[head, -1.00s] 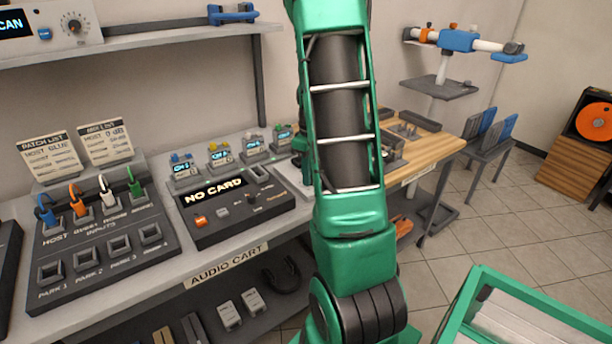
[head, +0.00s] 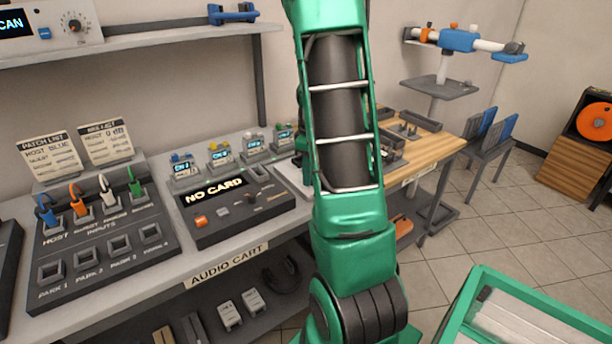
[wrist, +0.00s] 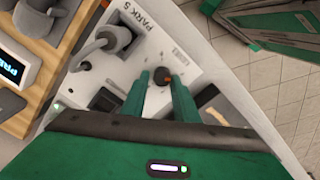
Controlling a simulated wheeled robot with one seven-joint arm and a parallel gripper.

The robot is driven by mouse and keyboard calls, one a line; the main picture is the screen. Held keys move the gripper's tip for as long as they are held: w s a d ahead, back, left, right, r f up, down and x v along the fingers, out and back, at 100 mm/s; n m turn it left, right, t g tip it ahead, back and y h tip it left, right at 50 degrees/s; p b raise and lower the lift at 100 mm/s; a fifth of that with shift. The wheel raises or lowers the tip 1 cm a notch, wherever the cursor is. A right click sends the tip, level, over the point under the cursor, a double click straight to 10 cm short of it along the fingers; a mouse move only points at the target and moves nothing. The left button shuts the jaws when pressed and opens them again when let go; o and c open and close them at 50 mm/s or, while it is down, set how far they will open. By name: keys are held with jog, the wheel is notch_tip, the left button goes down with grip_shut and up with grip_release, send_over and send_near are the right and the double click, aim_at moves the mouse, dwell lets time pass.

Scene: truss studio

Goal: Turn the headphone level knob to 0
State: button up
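In the wrist view a small dark round knob (wrist: 163,82) with an orange mark stands on a pale panel (wrist: 205,68), beside faint printed lettering that may read LEVEL. I take it to be the headphone level knob. My gripper (wrist: 161,76) is over the panel, its two green fingers apart on either side of the knob. Narrow gaps seem to show between fingers and knob; contact cannot be told. The number the knob points to is not readable. In the head view my arm hides the gripper and knob.
On the panel in the wrist view, a grey hook-shaped plug (wrist: 92,48) sits near the PARK 5 label, left of my fingers. In the head view, a NO CARD recorder (head: 235,207) and a patch box (head: 100,240) stand on the cart (head: 195,285). Tiled floor (head: 440,255) lies right.

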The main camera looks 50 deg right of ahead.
jog(key=shift+o, duration=0.9)
jog(key=shift+s, duration=0.1)
notch_tip(320, 180, up, 11)
jog(key=shift+f, duration=0.15)
